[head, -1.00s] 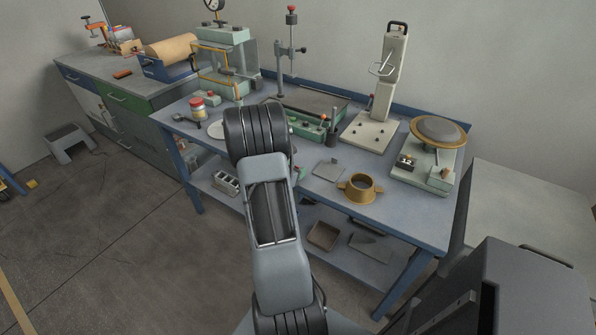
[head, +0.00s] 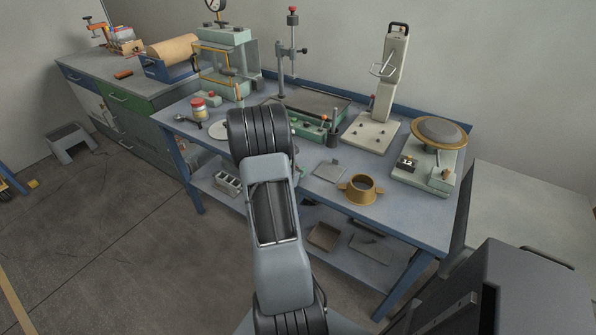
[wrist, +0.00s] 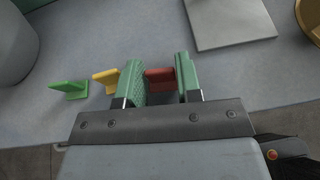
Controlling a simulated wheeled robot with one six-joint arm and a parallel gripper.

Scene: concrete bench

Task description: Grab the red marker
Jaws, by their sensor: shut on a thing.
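The red marker (wrist: 158,80) is a small bent tab between the two green-padded fingers of my gripper (wrist: 160,74) in the wrist view. My gripper is shut on it, close over the bench top. Its lower part is hidden behind the gripper body. A green marker (wrist: 69,89) lies further left. In the head view my arm hides most of this spot.
A flat grey plate (wrist: 229,22) lies to the right on the bench (head: 408,215). A brass ring with handles (head: 361,188) stands beyond it, near the bench's front edge. A tall press (head: 390,80) stands behind.

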